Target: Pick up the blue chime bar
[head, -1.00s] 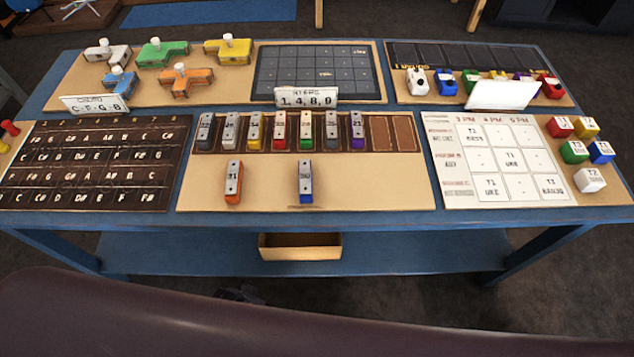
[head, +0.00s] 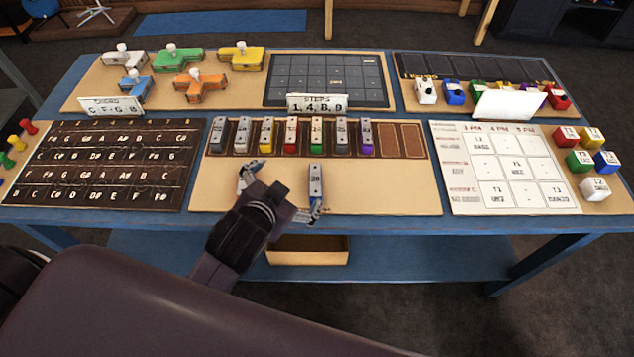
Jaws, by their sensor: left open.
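The blue chime bar (head: 315,181) has a silver top plate and stands upright-long on the bare front part of the tan middle board (head: 400,192). My left gripper (head: 285,187) is open, its jaws spread over the board left of the blue bar. One finger is by the bar's near end; whether it touches cannot be told. The other finger is farther left, below the rack. The orange chime bar is not visible; my left gripper covers that spot. My right gripper is not in view.
A dark brown rack (head: 400,139) behind holds several coloured chime bars, with two empty slots at its right end. A "STEPS" sign (head: 317,103) stands behind it. The board right of the blue bar is clear. An open box (head: 308,257) sits below the tabletop.

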